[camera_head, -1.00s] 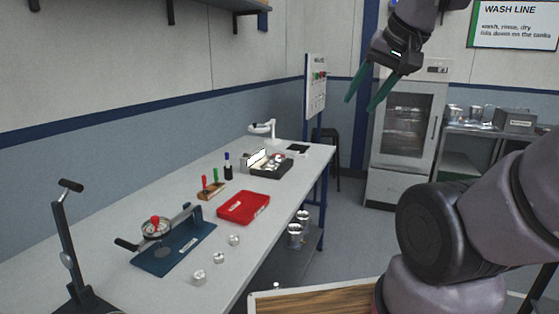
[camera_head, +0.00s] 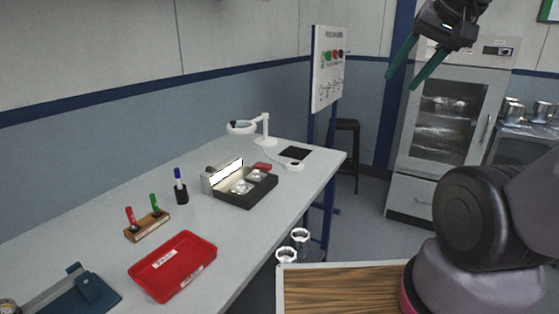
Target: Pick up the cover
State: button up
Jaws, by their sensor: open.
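My gripper (camera_head: 400,82) is high at the upper right, with its two green fingers spread apart and nothing between them. It is in front of the glass-fronted cabinet and well away from the workbench top (camera_head: 110,220). I cannot tell which thing is the cover. Small silvery parts (camera_head: 240,187) sit in an open black box (camera_head: 247,200) on the bench, and one of them may be it. A round metal part (camera_head: 8,306) is cut off at the lower left corner, beside a blue fixture (camera_head: 88,290).
A red tray (camera_head: 172,267), a wooden block with red and green tools (camera_head: 148,227), a marker holder (camera_head: 181,193) and a magnifier lamp (camera_head: 265,135) stand on the bench. Metal cups (camera_head: 300,236) are below its edge. A glass-fronted cabinet (camera_head: 445,130) stands behind.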

aim_at(257, 176)
jog(key=i+l+u, duration=0.5)
jog(key=l, duration=0.2)
jog(key=i+l+u, duration=0.25)
jog(key=l, duration=0.15)
jog(key=u, duration=0.5)
